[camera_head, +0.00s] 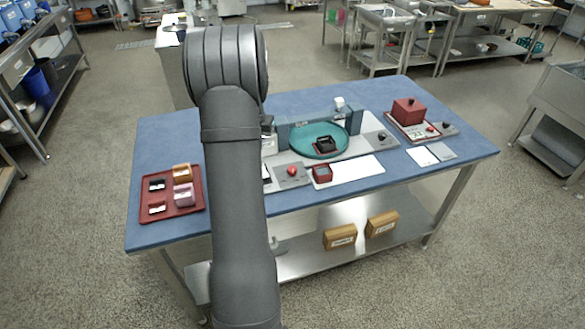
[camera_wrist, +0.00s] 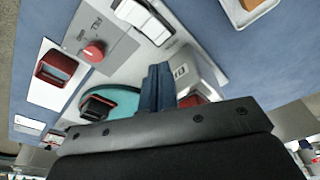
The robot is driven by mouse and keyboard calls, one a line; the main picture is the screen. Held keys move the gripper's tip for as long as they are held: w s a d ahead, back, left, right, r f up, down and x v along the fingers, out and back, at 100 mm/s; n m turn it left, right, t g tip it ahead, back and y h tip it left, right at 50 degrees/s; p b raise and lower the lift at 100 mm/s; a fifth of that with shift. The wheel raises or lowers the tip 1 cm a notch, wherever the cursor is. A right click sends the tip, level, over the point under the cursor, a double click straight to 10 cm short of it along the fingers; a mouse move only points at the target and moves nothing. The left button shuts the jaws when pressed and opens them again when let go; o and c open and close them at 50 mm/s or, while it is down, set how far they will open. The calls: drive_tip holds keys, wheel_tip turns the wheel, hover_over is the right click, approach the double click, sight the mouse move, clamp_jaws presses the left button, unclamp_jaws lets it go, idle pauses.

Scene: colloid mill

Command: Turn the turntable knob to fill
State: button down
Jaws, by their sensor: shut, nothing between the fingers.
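The teal turntable (camera_head: 335,130) lies on the machine in the middle of the blue table, with a dark box (camera_head: 325,145) on it. Part of it shows in the wrist view (camera_wrist: 125,99). A red knob (camera_head: 292,171) sits on a grey panel in front of the turntable and also shows in the wrist view (camera_wrist: 93,50). A dark knob (camera_head: 382,135) is on a panel to the right.
A red tray (camera_head: 181,208) with several small boxes lies at left. A red block (camera_head: 408,111) and more knobs are at right.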

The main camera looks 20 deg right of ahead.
drive_tip(key=c, duration=1.5)
unclamp_jaws()
drive_tip(key=shift+r+n, duration=0.1)
drive_tip(key=shift+n, duration=0.2)
drive_tip(key=o, duration=0.4)
drive_tip(key=shift+s+r+n, duration=0.1)
drive_tip(key=shift+r+n, duration=0.15)
drive_tip(key=shift+n, duration=0.35)
drive_tip(key=shift+o, duration=0.2)
drive_tip(key=shift+s+d+r+n+g+h, duration=0.15)
drive_tip(key=shift+r+n+g+h, duration=0.15)
drive_tip(key=shift+n, duration=0.6)
wheel_tip(320, 180, up, 5)
drive_tip(key=s+d+n+g+h, duration=0.2)
drive_tip(key=n, duration=1.4)
approach(291, 169)
drive_tip(key=shift+g+h, duration=0.3)
drive_tip(key=x, duration=0.8)
drive_tip(key=shift+w+a+f, duration=0.15)
drive_tip(key=shift+w+f, duration=0.1)
drive_tip(key=shift+w, duration=0.05)
drive_tip(key=c, duration=1)
